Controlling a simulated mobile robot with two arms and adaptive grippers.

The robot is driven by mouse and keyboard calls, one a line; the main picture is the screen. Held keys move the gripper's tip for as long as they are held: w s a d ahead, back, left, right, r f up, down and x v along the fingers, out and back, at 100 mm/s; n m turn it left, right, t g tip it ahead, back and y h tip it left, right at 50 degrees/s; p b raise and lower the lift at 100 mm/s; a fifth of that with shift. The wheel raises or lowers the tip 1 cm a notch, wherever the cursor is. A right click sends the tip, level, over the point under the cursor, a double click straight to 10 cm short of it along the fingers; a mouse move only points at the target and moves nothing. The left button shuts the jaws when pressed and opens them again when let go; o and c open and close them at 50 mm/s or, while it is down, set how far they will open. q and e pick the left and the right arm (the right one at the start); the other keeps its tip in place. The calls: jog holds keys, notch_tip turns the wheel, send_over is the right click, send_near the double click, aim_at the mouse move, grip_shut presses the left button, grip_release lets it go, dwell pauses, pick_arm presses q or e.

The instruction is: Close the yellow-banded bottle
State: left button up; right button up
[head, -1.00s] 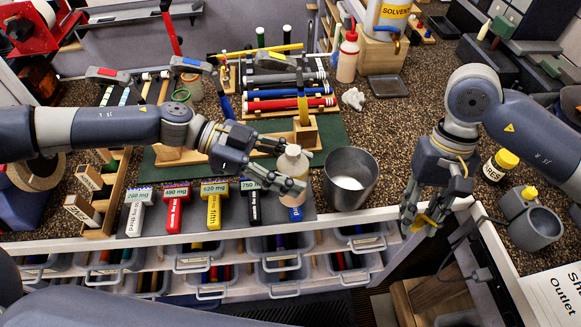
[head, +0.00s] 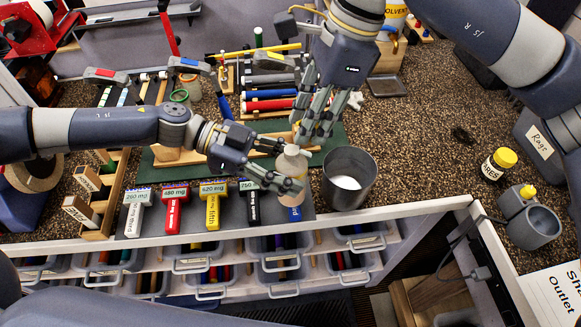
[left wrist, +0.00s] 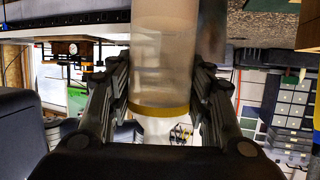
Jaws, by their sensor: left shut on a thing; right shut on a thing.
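The yellow-banded bottle (head: 293,158) is pale and stands upright at the bench's front edge, between the fingers of my left gripper (head: 290,168). In the left wrist view the bottle (left wrist: 172,60) appears upside down, with its yellow band (left wrist: 160,109) and a white end (left wrist: 158,130) below. My left gripper (left wrist: 160,95) is shut on it, one finger on each side. My right gripper (head: 313,133) is shut just above and to the right of the bottle top, its fingers pointing down. What it holds is hidden by its fingers. Whether it touches the bottle cannot be told.
A grey metal cup (head: 349,180) stands close right of the bottle. Several labelled coloured hammers (head: 213,207) lie to its left. Behind is a rack of coloured grips (head: 268,104). A yellow-capped bottle (head: 498,164) and a grey holder (head: 530,220) stand at right. Open drawers are below.

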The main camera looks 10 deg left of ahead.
aim_at(287, 149)
jog(key=shift+s+a+r+m+t, duration=0.1)
jog(key=shift+a+r+m+t, duration=0.05)
jog(key=shift+a+r+m, duration=0.55)
jog(key=shift+s+a+r+m+t, duration=0.15)
jog(key=shift+a+r+m, duration=0.3)
jog(key=shift+a, duration=0.4)
jog(key=shift+w+f, duration=0.1)
jog(key=shift+f, duration=0.05)
jog(key=shift+f, duration=1.85)
jog(key=shift+f, duration=0.9)
jog(key=shift+f, duration=0.55)
